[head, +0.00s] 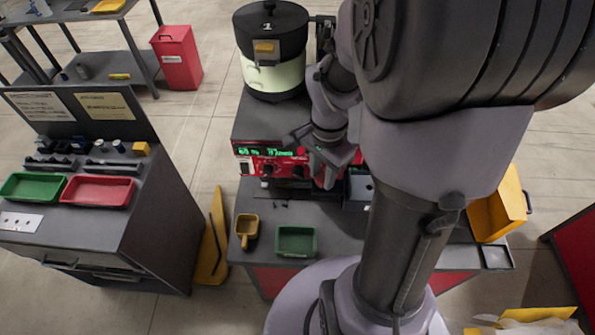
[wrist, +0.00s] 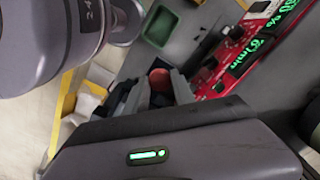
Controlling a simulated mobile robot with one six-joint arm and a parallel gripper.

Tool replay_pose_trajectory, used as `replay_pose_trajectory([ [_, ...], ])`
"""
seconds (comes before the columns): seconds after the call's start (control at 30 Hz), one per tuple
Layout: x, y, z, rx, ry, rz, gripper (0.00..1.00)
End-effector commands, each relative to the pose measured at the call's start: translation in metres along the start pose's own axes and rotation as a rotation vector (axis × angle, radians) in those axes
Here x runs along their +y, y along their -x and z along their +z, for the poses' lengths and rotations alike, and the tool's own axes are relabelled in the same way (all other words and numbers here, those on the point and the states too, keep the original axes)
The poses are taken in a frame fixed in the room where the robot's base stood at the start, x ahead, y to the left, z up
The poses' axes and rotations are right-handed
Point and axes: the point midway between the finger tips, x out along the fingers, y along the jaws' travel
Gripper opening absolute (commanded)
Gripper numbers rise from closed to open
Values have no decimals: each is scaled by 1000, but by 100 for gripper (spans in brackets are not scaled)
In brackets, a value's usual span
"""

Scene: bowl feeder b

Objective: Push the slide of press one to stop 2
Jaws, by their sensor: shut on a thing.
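Press one (head: 272,75) is a black-and-cream bowl marked 1 on a dark housing. Its red control panel (head: 262,163) has green lit readouts and also shows in the wrist view (wrist: 238,52), upper right. My gripper (head: 326,166) is low in front of the panel's right part. In the wrist view my gripper (wrist: 160,88) is shut on a red round knob (wrist: 160,78), which shows between the fingers. The slide's track and its stop marks are hidden or too small to read, so I cannot tell which stop it is at.
On the bench in front stand a yellow scoop (head: 247,230) and a green tray (head: 296,241). A yellow bin (head: 498,205) is at the right. Another bench at the left holds a green tray (head: 34,187) and a red tray (head: 97,191). A red bin (head: 177,58) stands behind.

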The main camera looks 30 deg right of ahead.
Motion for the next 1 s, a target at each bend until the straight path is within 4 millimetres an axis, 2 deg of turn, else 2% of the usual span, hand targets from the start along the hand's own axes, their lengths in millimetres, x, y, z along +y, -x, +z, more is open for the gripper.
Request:
replay_pose_trajectory([
  [0.23, 16, 0, -17, 1, -1, -1, 0],
  [0.7, 19, 0, -20, 1, 1, -1, 0],
  [0.73, 19, 0, -20, 1, 1, -1, 34],
  [0.8, 19, 0, -20, 1, 1, -1, 48],
  [0.83, 19, 0, -20, 1, 1, -1, 52],
  [1.0, 19, 0, -20, 1, 1, 0, 52],
])
